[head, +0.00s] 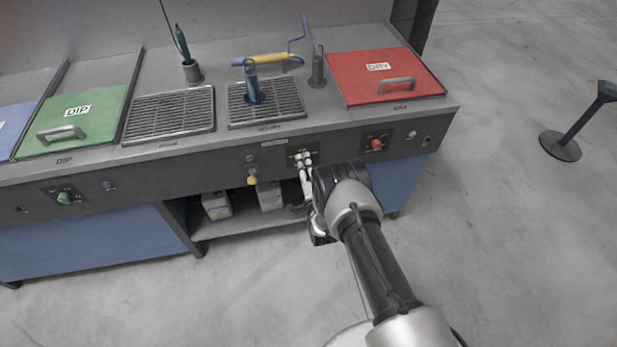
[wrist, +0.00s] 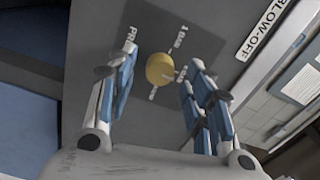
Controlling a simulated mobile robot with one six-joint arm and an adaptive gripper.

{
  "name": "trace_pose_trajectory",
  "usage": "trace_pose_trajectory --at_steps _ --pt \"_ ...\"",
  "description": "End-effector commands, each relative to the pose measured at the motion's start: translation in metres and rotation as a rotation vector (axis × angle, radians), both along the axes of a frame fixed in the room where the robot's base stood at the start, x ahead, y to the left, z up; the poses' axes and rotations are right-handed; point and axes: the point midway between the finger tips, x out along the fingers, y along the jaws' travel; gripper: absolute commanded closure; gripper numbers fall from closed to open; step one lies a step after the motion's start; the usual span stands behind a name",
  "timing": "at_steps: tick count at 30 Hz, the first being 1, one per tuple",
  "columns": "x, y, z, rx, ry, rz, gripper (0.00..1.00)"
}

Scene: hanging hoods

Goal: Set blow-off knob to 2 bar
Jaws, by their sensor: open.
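The blow-off knob (wrist: 159,69) is round and yellow on a dark grey square plate, in the upper middle of the wrist view. A "1 BAR" marking is above right of it; other markings are partly hidden or too small to read. A white "BLOW-OFF" label (wrist: 267,28) is to its right. My gripper (wrist: 160,75) is open, its blue-padded fingers on either side of the knob in the picture. I cannot tell whether they touch it or where the knob points. In the head view my gripper (head: 306,180) is at the front panel and hides part of it.
The bench carries a red lidded tank (head: 375,65), a green lidded tank (head: 100,105) and grated sinks. A red knob (head: 377,144) is right of my gripper on the panel. Containers (head: 216,206) stand on the open shelf below. The floor in front is clear.

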Motion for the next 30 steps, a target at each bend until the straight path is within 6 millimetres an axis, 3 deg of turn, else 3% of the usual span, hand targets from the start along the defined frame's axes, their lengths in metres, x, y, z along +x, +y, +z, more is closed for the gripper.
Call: trace_pose_trajectory --at_steps 9,15,21,30 --pt "-0.063 -0.018 -0.001 -0.002 0.006 0.000 0.53" --pt "-0.094 -0.027 -0.001 -0.001 0.003 0.000 0.53" --pt "-0.107 -0.030 0.000 0.000 0.001 0.001 0.53" --pt "-0.107 -0.030 0.000 0.000 0.001 0.001 0.53"
